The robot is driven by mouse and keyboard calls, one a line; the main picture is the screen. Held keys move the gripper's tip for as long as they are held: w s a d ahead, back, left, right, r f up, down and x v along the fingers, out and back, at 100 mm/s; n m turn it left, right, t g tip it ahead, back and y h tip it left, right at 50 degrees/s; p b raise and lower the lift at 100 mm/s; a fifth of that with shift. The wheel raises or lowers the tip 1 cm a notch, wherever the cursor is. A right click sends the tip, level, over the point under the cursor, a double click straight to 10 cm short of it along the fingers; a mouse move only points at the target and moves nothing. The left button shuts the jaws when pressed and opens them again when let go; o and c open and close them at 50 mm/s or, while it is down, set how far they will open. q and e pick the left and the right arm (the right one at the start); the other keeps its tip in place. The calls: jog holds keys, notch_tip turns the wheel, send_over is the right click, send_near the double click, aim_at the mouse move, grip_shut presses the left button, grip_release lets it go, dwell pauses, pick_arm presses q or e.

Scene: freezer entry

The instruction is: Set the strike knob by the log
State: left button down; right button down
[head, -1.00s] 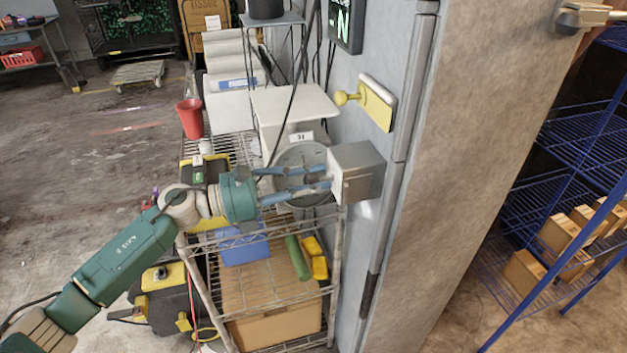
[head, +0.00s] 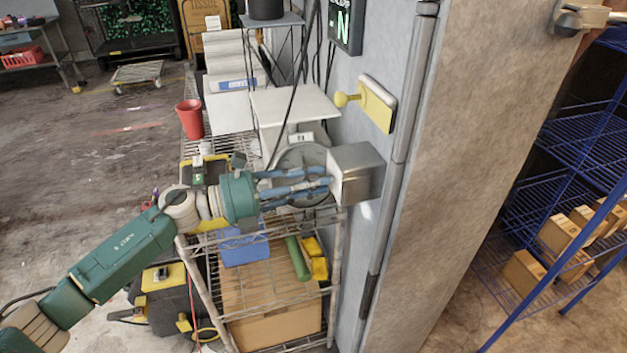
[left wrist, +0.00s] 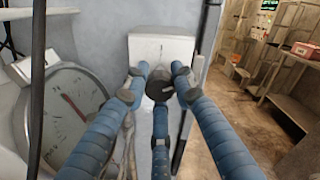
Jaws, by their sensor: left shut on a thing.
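A grey metal box (head: 357,174) is fixed to the wall beside the door frame. It shows in the left wrist view as a pale box (left wrist: 165,47) with a dark round knob (left wrist: 159,84) in front of it. My left gripper (head: 325,187) reaches in from the left with its blue fingers at the box's left face. In the left wrist view the fingertips (left wrist: 159,80) are closed around the knob. The fingers hide the knob in the head view. I cannot make out a log or any marks on the knob. My right gripper is out of view.
A wire cart (head: 262,288) with a round dial scale (head: 300,158) stands close beneath my left arm. A black hanging cable (head: 291,95) passes near the gripper. Blue shelving (head: 562,190) stands right.

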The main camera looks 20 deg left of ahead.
pick_arm(q)
jog(key=n+p, duration=0.1)
jog(key=n, duration=0.4)
jog(key=shift+s+f+n+p, duration=0.2)
jog(key=shift+n+p, duration=0.1)
jog(key=shift+p, duration=0.1)
jog(key=n+p, duration=0.2)
jog(key=n, duration=0.2)
jog(key=shift+d+n+p, duration=0.1)
jog(key=shift+n+p, duration=0.55)
jog(key=shift+n, duration=0.85)
jog(key=shift+f, duration=0.1)
jog(key=c, duration=1.4)
grip_release()
jog(key=shift+r, duration=0.2)
jog(key=v, duration=1.2)
